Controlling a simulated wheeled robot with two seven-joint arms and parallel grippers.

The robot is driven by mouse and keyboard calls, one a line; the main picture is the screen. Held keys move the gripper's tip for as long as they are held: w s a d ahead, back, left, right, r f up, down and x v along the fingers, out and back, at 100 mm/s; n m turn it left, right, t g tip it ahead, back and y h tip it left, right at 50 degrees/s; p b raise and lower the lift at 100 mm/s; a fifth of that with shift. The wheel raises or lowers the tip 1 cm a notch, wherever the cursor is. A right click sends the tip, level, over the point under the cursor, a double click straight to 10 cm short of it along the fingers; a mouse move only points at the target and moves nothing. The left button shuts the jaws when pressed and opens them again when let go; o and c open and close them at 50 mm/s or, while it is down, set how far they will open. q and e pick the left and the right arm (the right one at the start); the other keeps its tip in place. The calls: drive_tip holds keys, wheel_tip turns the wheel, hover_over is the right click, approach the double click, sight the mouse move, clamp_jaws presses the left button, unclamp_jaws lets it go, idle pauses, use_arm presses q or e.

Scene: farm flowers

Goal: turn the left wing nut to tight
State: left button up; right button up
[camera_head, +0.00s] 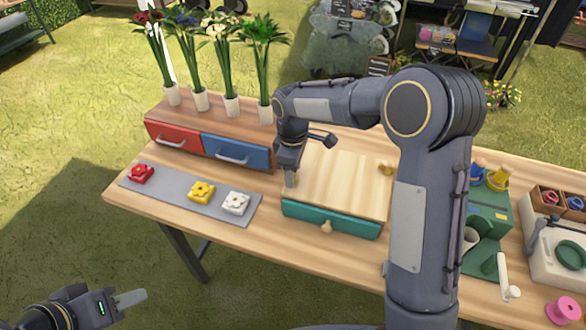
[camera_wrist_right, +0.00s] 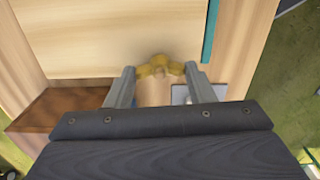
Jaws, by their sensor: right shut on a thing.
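The left wing nut (camera_wrist_right: 160,68) is a yellow-brown, winged piece at the edge of the light wooden board (camera_head: 340,185). In the right wrist view it sits between the fingertips of my right gripper (camera_wrist_right: 160,75), which is shut on it. In the head view my right gripper (camera_head: 290,178) reaches down at the board's left edge and hides this nut. The other wing nut (camera_head: 386,168) shows at the board's right side, partly behind my arm. My left gripper (camera_head: 130,298) is low at the left, away from the table; its opening is unclear.
A teal drawer (camera_head: 330,220) is at the board's front. Red (camera_head: 175,137) and blue (camera_head: 236,151) drawers stand left, with several potted flowers behind. A grey mat (camera_head: 180,198) holds red, yellow and white flower blocks. Green equipment (camera_head: 490,215) stands right.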

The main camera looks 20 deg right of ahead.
drive_tip(key=m, duration=0.5)
drive_tip(key=shift+w+r+m, duration=0.2)
drive_tip(key=shift+r+m, duration=0.05)
drive_tip(key=shift+m, duration=0.15)
drive_tip(key=m, duration=0.9)
drive_tip(key=shift+m+p, duration=0.35)
drive_tip(key=shift+m, duration=0.05)
drive_tip(key=m, duration=0.4)
drive_tip(key=shift+m+p, duration=0.3)
drive_tip(key=shift+p, duration=0.05)
drive_tip(key=m+p, duration=0.1)
drive_tip(key=m, duration=0.2)
drive_tip(key=shift+m, duration=0.3)
drive_tip(key=m+p, duration=0.1)
drive_tip(key=m, duration=0.3)
drive_tip(key=shift+r+m, duration=0.1)
drive_tip(key=shift+m, duration=0.2)
drive_tip(key=m+p, duration=0.2)
drive_tip(key=m, duration=0.2)
drive_tip(key=shift+m+p, duration=1)
drive_tip(key=shift+m, duration=1.1)
